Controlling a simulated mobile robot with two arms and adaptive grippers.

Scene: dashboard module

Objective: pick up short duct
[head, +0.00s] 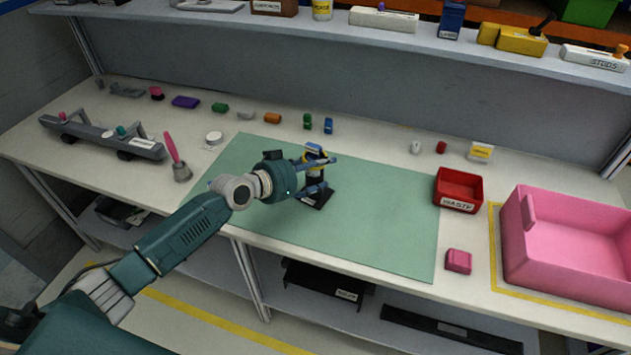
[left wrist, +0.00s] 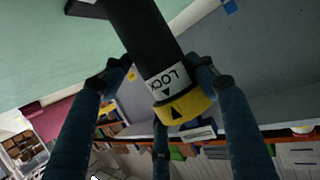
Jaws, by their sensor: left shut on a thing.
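My left gripper (head: 323,174) is shut on an upright black post (head: 314,152) with a yellow ring near its top and a small dark labelled base on the green mat. In the left wrist view the post (left wrist: 140,38) shows a white LOCK band, and the fingers lie on either side of it. A black channel-shaped piece (head: 318,283) with a white label lies on the lower shelf. A longer black piece (head: 430,327) lies to its right. I cannot tell which thing is the short duct. My right gripper is not in view.
The green mat (head: 390,220) is otherwise clear. A red waste bin (head: 460,205), a pink block (head: 458,261) and a large pink tub (head: 515,265) stand at the right. A grey rack (head: 90,137) and a pink-handled brush (head: 171,147) stand at the left.

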